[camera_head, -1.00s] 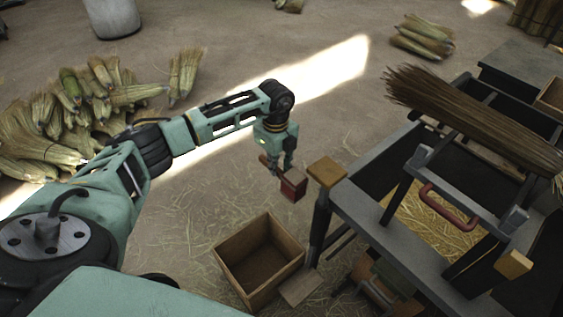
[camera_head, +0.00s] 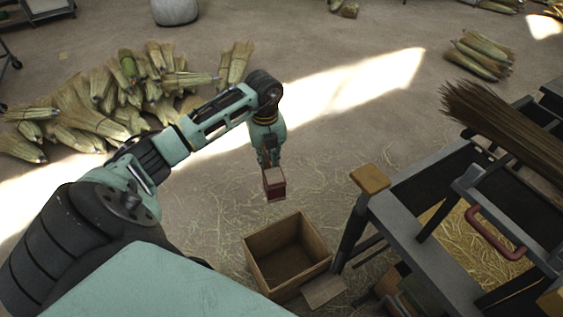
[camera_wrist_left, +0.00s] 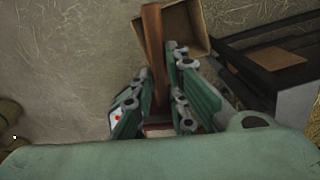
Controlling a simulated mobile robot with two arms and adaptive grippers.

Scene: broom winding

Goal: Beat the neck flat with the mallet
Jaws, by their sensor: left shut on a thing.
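My left gripper (camera_head: 267,160) is shut on a mallet (camera_head: 274,185) with a dark red, block-shaped head. It holds the mallet in the air above the floor, just behind the wooden box. In the left wrist view the brown mallet handle (camera_wrist_left: 154,45) runs up from between the fingers (camera_wrist_left: 157,105); the head is mostly hidden low between them. The broom, a bundle of brown straw (camera_head: 505,118), lies across the bench frame at the right, well apart from the mallet. Its neck end is cut off by the picture edge. My right gripper is not in view.
An open wooden box (camera_head: 262,272) stands on the floor below the mallet. The dark metal bench (camera_head: 405,222) with a wooden block (camera_head: 370,179) and red handle (camera_head: 490,236) fills the right. Straw bundles (camera_head: 90,115) lie at the left.

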